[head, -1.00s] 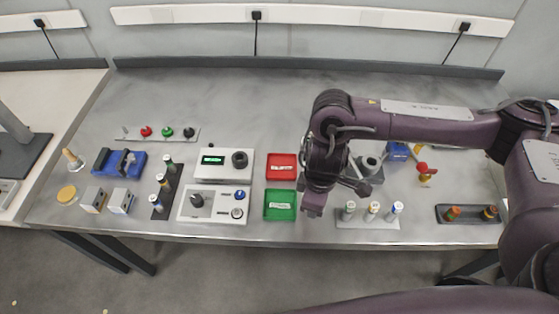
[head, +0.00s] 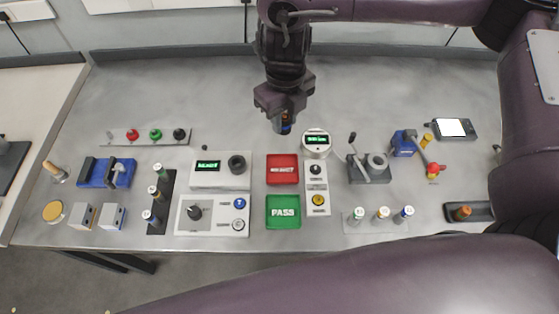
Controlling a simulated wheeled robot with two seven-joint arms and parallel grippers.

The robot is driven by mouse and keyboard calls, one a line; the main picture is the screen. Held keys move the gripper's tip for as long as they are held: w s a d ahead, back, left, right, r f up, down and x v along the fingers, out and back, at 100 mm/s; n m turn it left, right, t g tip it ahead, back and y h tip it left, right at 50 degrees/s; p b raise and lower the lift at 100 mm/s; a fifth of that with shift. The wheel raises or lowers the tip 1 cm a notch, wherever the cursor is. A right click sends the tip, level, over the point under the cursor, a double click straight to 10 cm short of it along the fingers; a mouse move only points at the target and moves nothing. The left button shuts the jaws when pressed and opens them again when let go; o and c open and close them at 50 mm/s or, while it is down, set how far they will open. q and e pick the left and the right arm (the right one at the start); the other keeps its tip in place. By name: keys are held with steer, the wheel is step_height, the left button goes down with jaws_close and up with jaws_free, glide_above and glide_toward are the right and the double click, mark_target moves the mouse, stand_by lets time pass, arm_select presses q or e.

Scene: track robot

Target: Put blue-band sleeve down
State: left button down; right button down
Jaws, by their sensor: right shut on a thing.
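My right gripper (head: 284,112) is shut on a small dark piece with a blue band, the blue-band sleeve (head: 285,127). It holds the sleeve upright behind the red tray (head: 282,160), to the left of the round white device with a green display (head: 317,152). The fingers hide most of the sleeve. I cannot tell whether its lower end touches the table. My left gripper is not in view.
The green PASS tray (head: 283,224) lies in front of the red tray. A narrow panel with a knob and yellow button (head: 317,201) stands beside them. A grey lever fixture (head: 370,174) is further right.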

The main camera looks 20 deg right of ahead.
steer(key=shift+w+r+n, duration=0.25)
steer(key=shift+w+n, duration=0.15)
steer(key=shift+n, duration=0.4)
steer(key=b, duration=0.1)
glide_above(282, 170)
step_height(282, 170, down, 16)
steer(key=shift+s+r, duration=0.1)
steer(key=shift+r, duration=0.15)
steer(key=shift+f+b, duration=0.7)
steer(key=shift+f, duration=1.4)
steer(key=shift+f, duration=0.15)
steer(key=c, duration=1.1)
jaws_free()
steer(key=shift+c, duration=0.2)
